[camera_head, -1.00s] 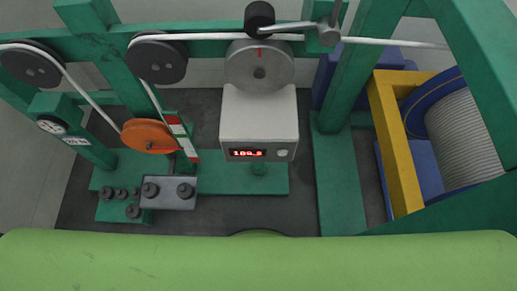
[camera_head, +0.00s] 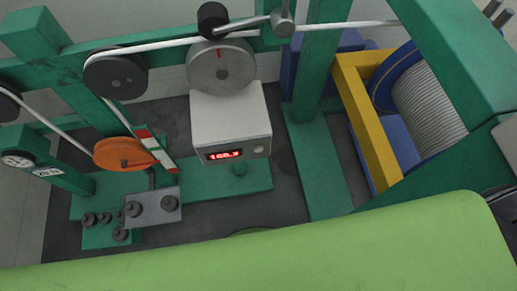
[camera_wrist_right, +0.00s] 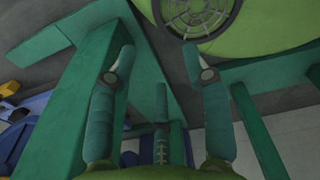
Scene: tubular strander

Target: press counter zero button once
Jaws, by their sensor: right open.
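The counter is a white box (camera_head: 232,122) under a grey measuring wheel (camera_head: 221,66) in the head view. Its red lit display (camera_head: 224,155) reads about 160 with a last digit I cannot read surely. A small pale round button (camera_head: 258,149) sits on the front face, right of the display. The counter's button is not visible in that view. Neither gripper shows in the head view.
A large green rounded surface (camera_head: 300,250) fills the foreground. A green post (camera_head: 318,110) and yellow frame (camera_head: 368,125) stand right of the counter, beside a cable spool (camera_head: 430,100). An orange pulley (camera_head: 124,153) and grey block (camera_head: 153,206) with weights are left.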

